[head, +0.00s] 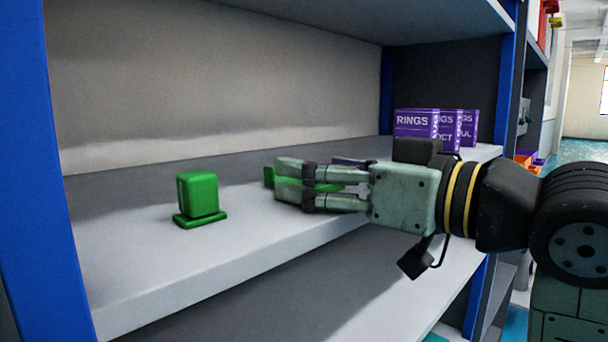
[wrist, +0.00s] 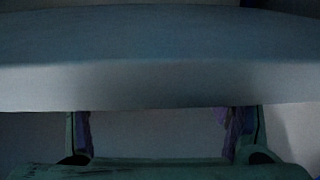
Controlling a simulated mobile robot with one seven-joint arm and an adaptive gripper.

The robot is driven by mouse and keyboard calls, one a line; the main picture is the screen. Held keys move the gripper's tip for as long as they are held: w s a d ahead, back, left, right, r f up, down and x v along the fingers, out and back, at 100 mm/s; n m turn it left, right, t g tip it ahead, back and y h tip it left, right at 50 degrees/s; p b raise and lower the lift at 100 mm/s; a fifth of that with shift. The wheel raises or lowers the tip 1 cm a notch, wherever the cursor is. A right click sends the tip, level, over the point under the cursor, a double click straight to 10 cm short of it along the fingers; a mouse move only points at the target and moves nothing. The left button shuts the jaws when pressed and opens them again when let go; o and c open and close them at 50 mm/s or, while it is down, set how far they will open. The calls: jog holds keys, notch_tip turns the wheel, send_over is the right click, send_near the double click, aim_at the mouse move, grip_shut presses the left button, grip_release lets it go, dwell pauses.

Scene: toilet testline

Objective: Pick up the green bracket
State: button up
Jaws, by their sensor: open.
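Two green things are on the shelf in the head view. A green block on a flat foot (head: 199,196) stands clear at the left. A second green piece (head: 268,177) is mostly hidden by my gripper (head: 291,185); a strip of it shows between the fingers. I cannot tell for sure which is the bracket. My gripper is open, pointing left over the shelf, apart from the left block. Whether its fingers touch the second green piece is unclear. In the wrist view, the two fingers stand apart with a pale surface beyond them and no green visible.
The grey shelf board (head: 150,262) carries these things, with a blue post (head: 48,170) at the left and another board above. Purple boxes marked RINGS (head: 415,124) stand at the back right. The shelf front around the left green block is bare.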

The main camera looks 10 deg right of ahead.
jog(key=c, duration=1.3)
jog(key=shift+o, duration=0.2)
jog(key=shift+r, duration=0.15)
